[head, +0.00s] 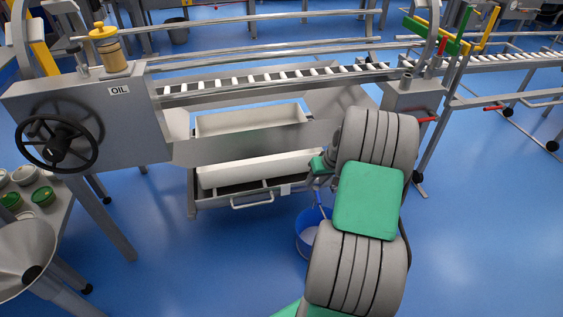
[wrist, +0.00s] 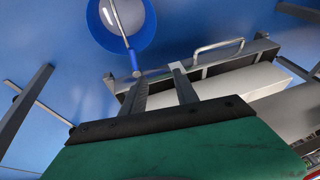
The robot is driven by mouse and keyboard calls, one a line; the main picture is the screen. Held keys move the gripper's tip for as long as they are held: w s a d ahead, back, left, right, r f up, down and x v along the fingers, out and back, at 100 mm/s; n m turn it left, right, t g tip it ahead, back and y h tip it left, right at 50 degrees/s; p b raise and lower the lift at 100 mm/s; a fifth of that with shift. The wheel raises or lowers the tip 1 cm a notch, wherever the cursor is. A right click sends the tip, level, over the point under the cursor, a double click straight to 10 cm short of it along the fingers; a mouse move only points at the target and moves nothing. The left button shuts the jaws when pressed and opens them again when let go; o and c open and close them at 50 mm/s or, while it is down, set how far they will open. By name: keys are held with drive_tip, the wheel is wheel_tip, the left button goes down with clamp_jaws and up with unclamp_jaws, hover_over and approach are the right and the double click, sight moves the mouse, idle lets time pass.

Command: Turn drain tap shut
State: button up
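My gripper (wrist: 159,72) is open in the wrist view, with two grey fingers apart and nothing seen between them. A small blue handle-like piece (wrist: 136,62) on a thin grey rod is just beyond the left fingertip. It may be the drain tap's lever or the bucket's bail; I cannot tell which. It also shows in the head view (head: 317,197), below my gripper, which is mostly hidden by my arm. The tap body is not clearly seen. The blue bucket (wrist: 146,38) stands on the floor with pale grey inside; in the head view (head: 302,240) my arm partly covers it.
A metal drawer with a bar handle (head: 252,202) sits under the machine, near my gripper. A white trough (head: 260,168) lies above it. A black handwheel (head: 58,143) and a metal funnel (head: 27,255) are at left. Blue floor is free in front.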

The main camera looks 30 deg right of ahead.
drive_tip(key=s+a+r+n+g+p, duration=0.1)
drive_tip(key=a+r+p, duration=0.4)
drive_tip(key=a+r, duration=0.9)
drive_tip(key=shift+s+a+r, duration=0.25)
drive_tip(key=shift+a+r, duration=0.1)
drive_tip(key=shift+r, duration=0.05)
